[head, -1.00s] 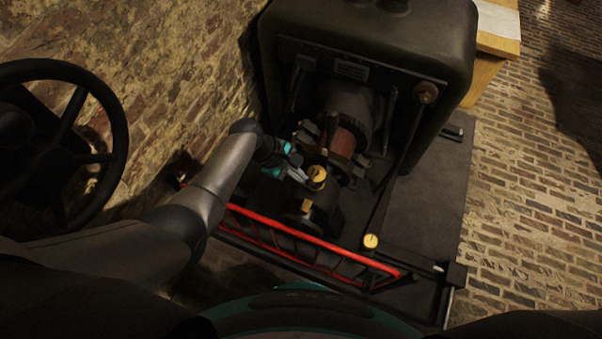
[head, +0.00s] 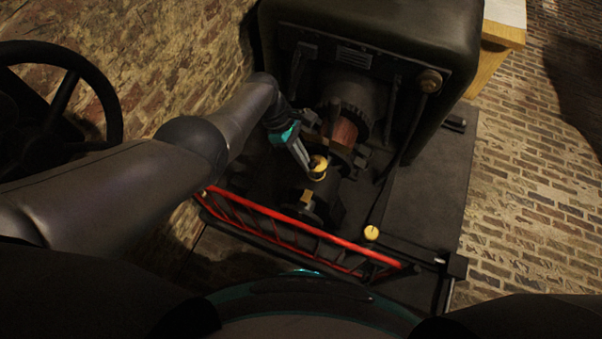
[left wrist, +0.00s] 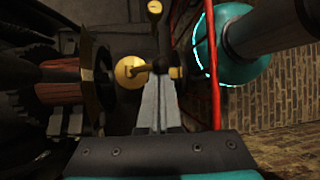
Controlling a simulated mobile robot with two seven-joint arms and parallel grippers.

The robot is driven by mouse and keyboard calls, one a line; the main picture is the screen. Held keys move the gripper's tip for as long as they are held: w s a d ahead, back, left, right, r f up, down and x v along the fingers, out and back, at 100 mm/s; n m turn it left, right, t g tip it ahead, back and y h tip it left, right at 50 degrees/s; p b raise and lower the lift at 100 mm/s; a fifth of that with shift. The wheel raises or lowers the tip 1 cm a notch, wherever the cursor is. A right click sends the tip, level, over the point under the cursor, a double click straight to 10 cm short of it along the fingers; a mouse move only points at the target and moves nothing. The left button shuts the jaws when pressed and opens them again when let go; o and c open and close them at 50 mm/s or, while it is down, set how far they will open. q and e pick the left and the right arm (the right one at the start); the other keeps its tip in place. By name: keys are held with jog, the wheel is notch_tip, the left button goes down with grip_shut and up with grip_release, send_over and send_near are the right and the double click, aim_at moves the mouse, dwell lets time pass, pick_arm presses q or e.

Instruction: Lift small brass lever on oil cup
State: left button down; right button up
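The oil cup (head: 318,175) is a small round brass piece on the dark machine beside the commutator. In the left wrist view the brass cup (left wrist: 130,72) shows with a short brass stub, perhaps the small lever (left wrist: 154,67), reaching right from it. My left gripper (head: 308,168) comes down from the upper left, with its tips at the brass cup. In the left wrist view its grey fingers (left wrist: 159,82) lie close together, with their tips just below the stub. I cannot tell whether they touch it. My right gripper is not in view.
A red railing (head: 300,224) runs along the machine's near side. A second brass knob (head: 371,233) stands near its right end. The large dark housing (head: 375,35) rises behind. A black handwheel (head: 70,95) is at the left. Brick floor (head: 520,200) lies open at the right.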

pick_arm(q)
jog(key=shift+w+d+r, duration=0.15)
jog(key=shift+w+d+r+b, duration=0.2)
jog(key=shift+w+r+b, duration=0.25)
jog(key=shift+w, duration=0.2)
jog(key=shift+r, duration=0.1)
jog(key=shift+r+p, duration=0.7)
jog(key=shift+p, duration=0.1)
jog(key=p+v, duration=0.8)
jog(key=v, duration=0.7)
